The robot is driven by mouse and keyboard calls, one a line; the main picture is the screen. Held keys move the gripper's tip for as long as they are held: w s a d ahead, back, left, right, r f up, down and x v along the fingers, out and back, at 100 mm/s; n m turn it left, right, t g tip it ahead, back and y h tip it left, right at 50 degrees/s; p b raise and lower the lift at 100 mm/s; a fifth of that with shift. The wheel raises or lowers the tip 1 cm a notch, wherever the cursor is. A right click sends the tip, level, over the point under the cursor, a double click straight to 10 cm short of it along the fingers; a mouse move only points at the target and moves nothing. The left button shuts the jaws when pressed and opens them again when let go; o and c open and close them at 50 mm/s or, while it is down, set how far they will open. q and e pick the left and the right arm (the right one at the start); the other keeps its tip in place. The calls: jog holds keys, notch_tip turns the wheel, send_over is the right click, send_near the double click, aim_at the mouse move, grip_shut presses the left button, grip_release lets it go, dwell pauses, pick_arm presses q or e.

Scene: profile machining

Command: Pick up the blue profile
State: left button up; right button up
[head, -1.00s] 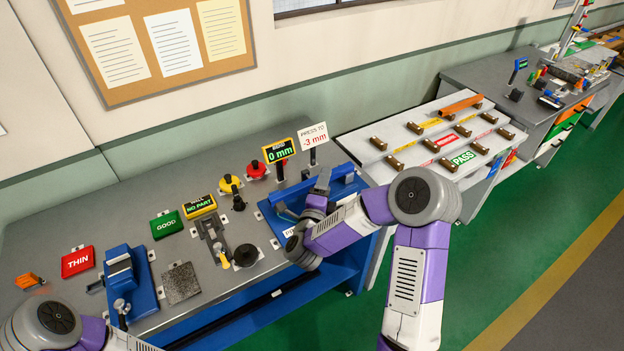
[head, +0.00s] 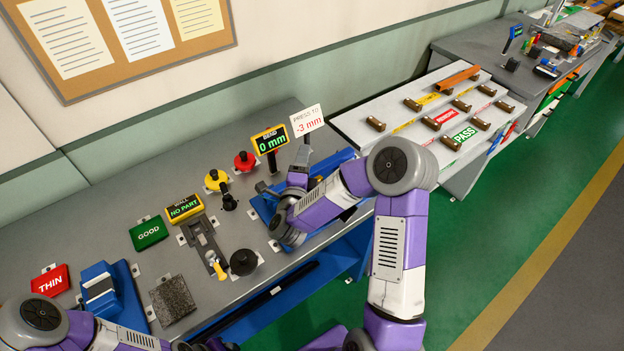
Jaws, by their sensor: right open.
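A long blue bar (head: 334,161), which looks like the blue profile, lies at the right end of the grey bench at a blue fixture. My right arm covers much of it, so I cannot tell bar from fixture everywhere. My right gripper (head: 284,174) is open at the bar's left part, its dark fingers spread. I cannot tell whether it touches the bar, and I see nothing held. My left arm shows only at the bottom left, and its gripper is out of view.
The bend display (head: 270,140) reading 0 mm and the press sign (head: 307,120) stand close behind my right gripper. A black knob (head: 243,262), a yellow button (head: 216,179) and a red button (head: 244,160) are to its left. A white sorting table (head: 357,123) stands to the right.

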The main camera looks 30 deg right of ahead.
notch_tip(320, 180, down, 5)
jog(key=w+b, duration=0.1)
jog(key=b, duration=1.5)
send_near(311, 174)
jog(key=shift+w+f, duration=0.65)
jog(key=shift+f, duration=0.15)
jog(key=x, duration=0.7)
jog(key=shift+w, duration=0.35)
pick_arm(q)
notch_tip(311, 174, down, 17)
jog(key=shift+w+f, duration=0.15)
jog(key=shift+w, duration=0.3)
pick_arm(e)
jog(key=shift+c, duration=0.3)
grip_shut()
